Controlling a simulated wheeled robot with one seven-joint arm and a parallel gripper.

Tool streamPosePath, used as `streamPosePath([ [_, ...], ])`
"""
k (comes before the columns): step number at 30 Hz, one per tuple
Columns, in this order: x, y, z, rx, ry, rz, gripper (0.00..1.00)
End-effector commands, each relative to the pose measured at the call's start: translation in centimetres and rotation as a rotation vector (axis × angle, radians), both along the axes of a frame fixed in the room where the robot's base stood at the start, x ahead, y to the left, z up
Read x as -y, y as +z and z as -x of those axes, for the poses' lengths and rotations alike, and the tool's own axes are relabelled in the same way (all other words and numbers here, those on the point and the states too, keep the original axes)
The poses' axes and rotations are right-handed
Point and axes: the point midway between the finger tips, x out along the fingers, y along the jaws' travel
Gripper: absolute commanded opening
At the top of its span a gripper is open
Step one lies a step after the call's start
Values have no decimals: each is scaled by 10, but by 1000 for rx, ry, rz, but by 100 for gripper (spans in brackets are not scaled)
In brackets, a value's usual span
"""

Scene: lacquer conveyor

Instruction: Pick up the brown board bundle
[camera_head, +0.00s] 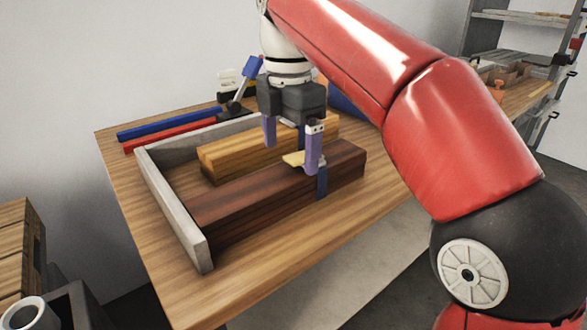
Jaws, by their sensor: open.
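The brown board bundle (250,194) is a long stack of dark reddish-brown boards on the wooden table. A blue band (322,184) shows around it near its right end. Its left end lies by the grey frame. My gripper (291,153) points down over the bundle's right part, with its purple fingers spread apart. The near finger appears in front of the bundle's top, by the blue band; I cannot tell whether it touches. A small yellowish piece (294,159) shows beside that finger. Nothing is visibly held.
A lighter yellow-brown board bundle (225,155) lies just behind the brown one. A grey frame (172,206) borders the left and back. Blue (168,124) and red (170,135) bars lie behind it. The table's front strip (290,262) is clear. Shelves (510,55) stand at the back right.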

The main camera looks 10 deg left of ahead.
Motion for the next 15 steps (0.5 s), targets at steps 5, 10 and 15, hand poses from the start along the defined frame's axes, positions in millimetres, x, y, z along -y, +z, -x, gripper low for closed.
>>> streamPosePath([
  [5,-1,-14,1,-3,9,2,89],
  [10,-1,-34,2,-2,8,2,89],
  [15,-4,-60,5,-2,8,1,89],
])
